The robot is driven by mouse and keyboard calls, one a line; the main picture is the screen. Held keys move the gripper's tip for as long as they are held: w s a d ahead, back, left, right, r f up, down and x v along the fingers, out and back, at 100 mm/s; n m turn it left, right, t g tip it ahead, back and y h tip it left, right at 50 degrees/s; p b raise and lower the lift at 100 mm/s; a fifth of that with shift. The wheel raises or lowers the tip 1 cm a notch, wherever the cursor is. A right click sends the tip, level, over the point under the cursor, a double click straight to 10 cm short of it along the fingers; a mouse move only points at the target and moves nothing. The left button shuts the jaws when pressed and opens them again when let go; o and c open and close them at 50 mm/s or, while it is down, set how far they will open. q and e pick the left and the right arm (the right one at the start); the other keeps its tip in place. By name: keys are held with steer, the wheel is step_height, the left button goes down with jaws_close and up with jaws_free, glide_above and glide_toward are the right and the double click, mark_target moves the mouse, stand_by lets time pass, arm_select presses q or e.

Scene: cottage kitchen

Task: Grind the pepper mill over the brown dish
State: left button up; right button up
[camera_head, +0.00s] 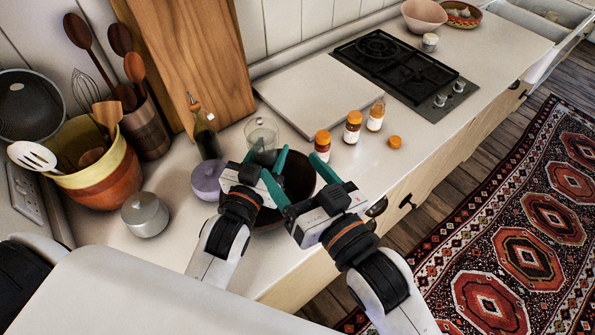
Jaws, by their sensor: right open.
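A dark brown dish (299,173) stands on the counter near its front edge, partly hidden behind my grippers. My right gripper (297,178) is open, its teal fingers spread apart over the dish, with nothing seen between them. My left gripper (267,155) is beside it on the left, over the dish's left side, with its teal fingers apart. A clear glass vessel (261,130) shows just beyond the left fingertips; I cannot tell whether they touch it. I cannot make out a pepper mill for certain.
Orange-capped jars (353,127) and a loose orange cap (395,142) stand right of the dish. A dark bottle (206,136), a lilac pot (207,180) and a grey lidded pot (145,214) crowd the left. A white board (325,90) and a hob (395,72) lie behind.

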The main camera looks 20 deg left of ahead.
steer(key=shift+o, duration=0.2)
steer(key=n+g+y, duration=0.4)
steer(key=n+g, duration=0.5)
glide_toward(262, 134)
steer(key=w+f, duration=0.2)
steer(key=a, duration=1.1)
steer(key=shift+w, duration=0.4)
steer(key=c, duration=1)
